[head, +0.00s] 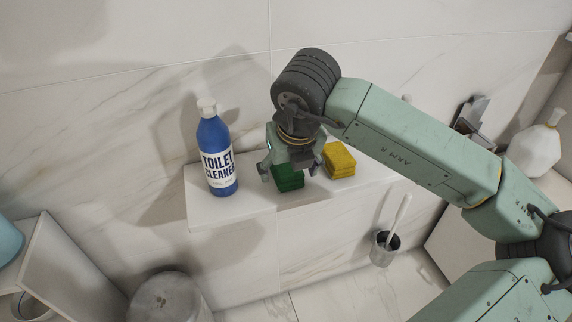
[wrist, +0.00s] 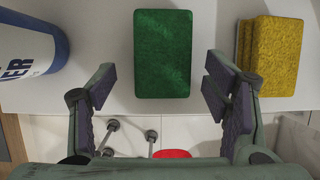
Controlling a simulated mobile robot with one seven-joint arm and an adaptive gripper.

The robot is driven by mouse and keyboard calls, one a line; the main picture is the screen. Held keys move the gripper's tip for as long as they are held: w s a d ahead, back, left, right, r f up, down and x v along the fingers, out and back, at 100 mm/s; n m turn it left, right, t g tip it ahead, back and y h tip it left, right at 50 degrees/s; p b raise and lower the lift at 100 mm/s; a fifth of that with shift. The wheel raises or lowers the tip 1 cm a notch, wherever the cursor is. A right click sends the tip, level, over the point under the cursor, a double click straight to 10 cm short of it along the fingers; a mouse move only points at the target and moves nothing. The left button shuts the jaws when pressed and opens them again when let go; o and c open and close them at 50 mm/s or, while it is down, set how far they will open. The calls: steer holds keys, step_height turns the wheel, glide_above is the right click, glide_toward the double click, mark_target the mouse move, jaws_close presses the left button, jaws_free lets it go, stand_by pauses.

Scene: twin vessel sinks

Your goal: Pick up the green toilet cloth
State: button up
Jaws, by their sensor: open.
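The green toilet cloth (head: 289,178) is a folded block lying on a white ledge. In the wrist view the green cloth (wrist: 163,54) lies flat at the upper middle, ahead of the fingers. My gripper (head: 288,172) is above the cloth and hides part of it in the head view. In the wrist view my gripper (wrist: 160,92) has its two fingers wide apart, one to each side of the cloth's near end. Nothing is held between them.
A blue toilet cleaner bottle (head: 216,152) stands left of the cloth. Yellow cloths (head: 339,160) lie close on its right, stacked. The white ledge (head: 234,207) ends at a front edge, with a toilet brush holder (head: 384,247) below. A marble wall rises behind.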

steer(key=shift+x, duration=0.75)
steer(key=shift+c, duration=0.4)
steer(key=c, duration=1.1)
